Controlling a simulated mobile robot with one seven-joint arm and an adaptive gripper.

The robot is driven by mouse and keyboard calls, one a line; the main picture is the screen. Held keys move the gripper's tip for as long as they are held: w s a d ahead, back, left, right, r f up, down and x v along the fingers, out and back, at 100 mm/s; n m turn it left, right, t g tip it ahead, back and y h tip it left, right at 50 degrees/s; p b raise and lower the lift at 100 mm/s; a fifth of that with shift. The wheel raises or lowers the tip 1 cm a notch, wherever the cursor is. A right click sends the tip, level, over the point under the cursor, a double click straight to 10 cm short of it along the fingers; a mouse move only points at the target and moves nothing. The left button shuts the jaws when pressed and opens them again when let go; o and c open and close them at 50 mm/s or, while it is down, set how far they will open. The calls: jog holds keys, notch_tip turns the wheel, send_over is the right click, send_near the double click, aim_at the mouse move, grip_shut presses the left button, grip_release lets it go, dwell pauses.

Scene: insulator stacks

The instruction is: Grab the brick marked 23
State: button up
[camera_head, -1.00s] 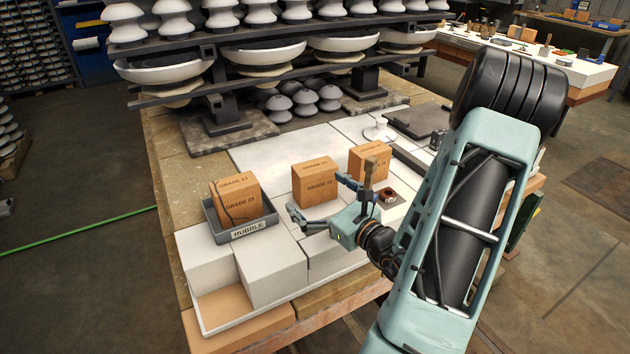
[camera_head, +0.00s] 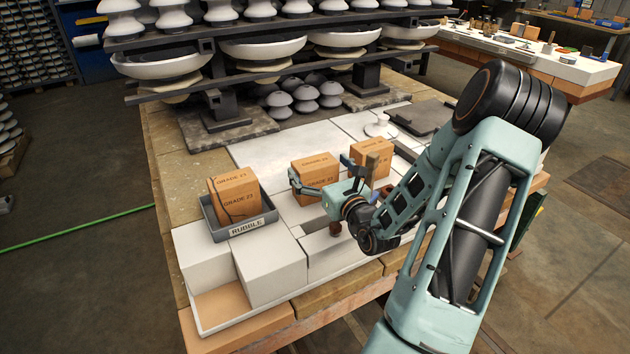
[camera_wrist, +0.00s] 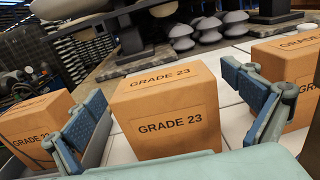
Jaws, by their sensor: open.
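Three orange-brown bricks marked "GRADE 23" stand in a row on the white blocks. The middle brick (camera_head: 316,172) stands between the open fingers of my gripper (camera_head: 330,178), and fills the centre of the wrist view (camera_wrist: 168,112). The fingers (camera_wrist: 170,122) are apart, one on each side of its front; I cannot tell if either touches it. The right brick (camera_head: 372,157) is behind my gripper, and shows at the right edge of the wrist view (camera_wrist: 292,70). The left brick (camera_head: 234,195) has a dark crack and sits in a grey tray labelled "RUBBLE" (camera_head: 246,228).
A rack (camera_head: 210,47) of white insulators rises behind the bricks. Several grey insulator pieces (camera_head: 302,98) lie beneath it. A small white spool-like piece (camera_head: 382,127) stands beyond the right brick. White blocks (camera_head: 270,268) fill the front of the table.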

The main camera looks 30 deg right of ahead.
jog(key=shift+w+d, duration=0.1)
jog(key=shift+w, duration=0.7)
jog(key=shift+c, duration=0.4)
jog(key=c, duration=2)
jog(key=shift+r, duration=0.15)
